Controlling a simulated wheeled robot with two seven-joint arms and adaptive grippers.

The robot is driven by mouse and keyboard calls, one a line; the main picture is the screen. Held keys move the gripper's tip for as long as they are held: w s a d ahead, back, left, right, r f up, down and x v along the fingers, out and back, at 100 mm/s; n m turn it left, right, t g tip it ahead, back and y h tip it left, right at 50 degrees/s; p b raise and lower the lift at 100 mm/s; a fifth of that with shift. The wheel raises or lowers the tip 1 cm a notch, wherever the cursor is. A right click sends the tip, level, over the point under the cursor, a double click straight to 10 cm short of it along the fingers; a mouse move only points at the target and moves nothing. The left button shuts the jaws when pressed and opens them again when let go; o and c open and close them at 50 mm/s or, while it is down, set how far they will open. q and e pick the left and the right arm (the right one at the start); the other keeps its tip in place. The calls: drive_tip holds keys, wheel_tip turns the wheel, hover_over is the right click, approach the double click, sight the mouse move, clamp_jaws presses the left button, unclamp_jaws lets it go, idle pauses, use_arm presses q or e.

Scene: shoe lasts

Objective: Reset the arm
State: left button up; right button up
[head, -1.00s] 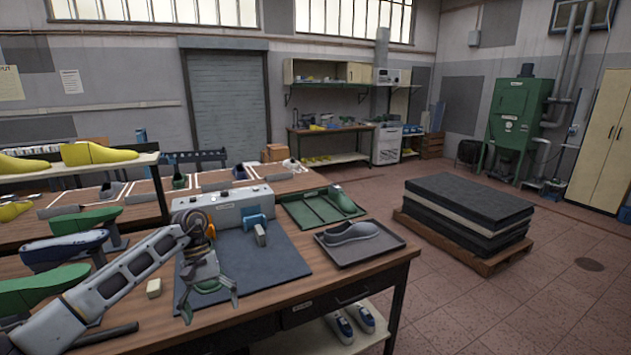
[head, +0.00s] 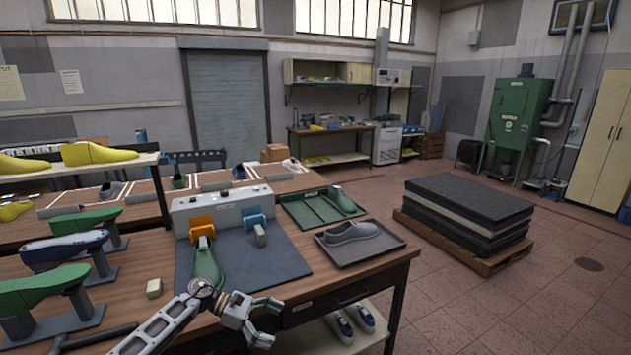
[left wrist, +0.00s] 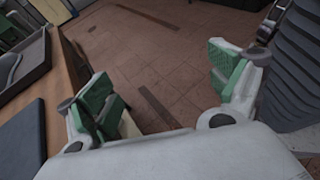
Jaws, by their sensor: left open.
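My left gripper (head: 268,321) is open and empty, in front of the workbench's (head: 352,279) front edge in the head view. In the left wrist view its two green-padded fingers (left wrist: 165,90) are spread wide, with only floor between them. A green shoe last (head: 208,265) lies on the dark blue mat (head: 270,262), with its end at the orange clamp (head: 202,227) of the grey device (head: 222,206). My right gripper does not show.
A grey tray (head: 394,243) holding a grey last (head: 351,232) and a green tray (head: 293,212) with a green last (head: 341,199) stand on the bench's right side. Green and blue lasts on stands (head: 65,248) are at left. Floor to the right is clear up to the pallet (head: 480,263).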

use_arm(q)
drive_tip(key=w+a+f+n+t, duration=0.25)
drive_tip(key=f+n+t, duration=0.75)
drive_tip(key=f+n, duration=0.65)
drive_tip(key=s+a+f+n+t+y, duration=0.1)
drive_tip(key=s+a+f+n+y, duration=0.3)
drive_tip(key=f+n, duration=0.5)
drive_tip(key=s+a+f+n+t+y, duration=0.2)
drive_tip(key=s+a+f+n+y, duration=0.25)
drive_tip(key=f+n, duration=0.55)
drive_tip(key=s+a+f+n+g+y, duration=0.25)
drive_tip(key=s+f+n, duration=0.35)
drive_tip(key=s+f, duration=0.4)
drive_tip(key=s+f+n+g+y, duration=0.1)
drive_tip(key=s+f+n+g, duration=0.1)
drive_tip(key=s, duration=1)
drive_tip(key=s+a+f+n+g+y, duration=0.1)
drive_tip(key=s+f+n+g, duration=0.2)
drive_tip(key=s, duration=0.9)
drive_tip(key=s+a+f+n+g, duration=0.1)
drive_tip(key=s+f+n+g, duration=0.2)
drive_tip(key=s, duration=1)
wheel_tip(320, 180, down, 5)
drive_tip(key=n, duration=0.3)
drive_tip(key=shift+a+y, duration=0.25)
drive_tip(key=shift+y, duration=0.15)
